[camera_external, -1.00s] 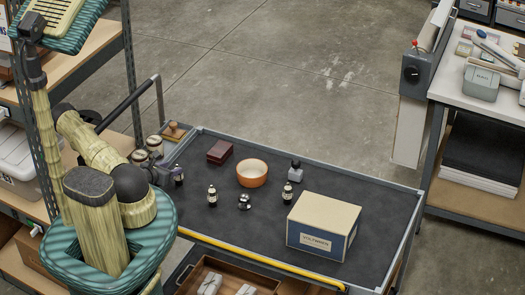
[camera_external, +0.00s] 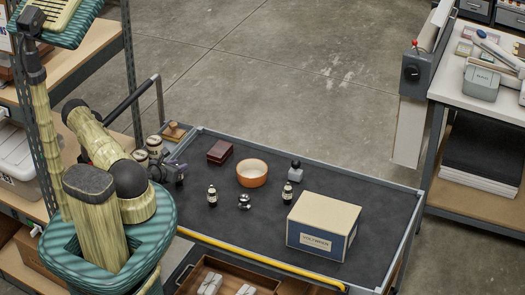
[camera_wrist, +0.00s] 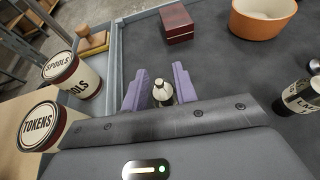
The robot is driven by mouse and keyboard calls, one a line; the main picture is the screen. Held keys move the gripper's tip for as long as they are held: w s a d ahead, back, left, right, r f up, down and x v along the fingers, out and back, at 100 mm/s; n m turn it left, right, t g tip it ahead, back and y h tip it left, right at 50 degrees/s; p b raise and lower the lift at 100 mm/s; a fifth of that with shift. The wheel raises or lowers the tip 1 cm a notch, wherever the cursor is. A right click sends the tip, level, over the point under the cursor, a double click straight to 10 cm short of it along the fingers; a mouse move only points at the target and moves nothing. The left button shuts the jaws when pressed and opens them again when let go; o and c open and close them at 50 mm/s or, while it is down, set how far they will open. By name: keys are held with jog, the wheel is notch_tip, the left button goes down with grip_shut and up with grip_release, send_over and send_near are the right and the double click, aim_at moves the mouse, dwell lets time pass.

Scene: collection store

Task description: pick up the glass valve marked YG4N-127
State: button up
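Several small dark bottle-like pieces with pale labels stand on the dark cart top, one at left centre (camera_external: 212,196) and one further right (camera_external: 288,192). Another small piece with a pale, rounded top (camera_wrist: 162,91) stands between my gripper's fingers in the wrist view. I cannot read a YG4N-127 marking on any of them. My gripper (camera_external: 174,172) is low at the cart's left end. In the wrist view, its two purple fingers (camera_wrist: 160,88) are apart, one on each side of that piece, with a narrow gap visible. Its lower part is hidden by my gripper body.
An orange bowl (camera_external: 252,174), dark red box (camera_external: 220,152), shiny silver piece (camera_external: 244,201), dark-capped bottle (camera_external: 295,171) and cardboard box (camera_external: 322,225) stand on the cart. Tins labelled SPOOLS (camera_wrist: 76,76) and TOKENS (camera_wrist: 42,128) stand left, beyond the cart's raised rim (camera_wrist: 118,60).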

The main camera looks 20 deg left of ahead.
grip_shut()
notch_tip(320, 180, up, 10)
jog(key=shift+r+b, duration=0.1)
jog(key=shift+b, duration=0.8)
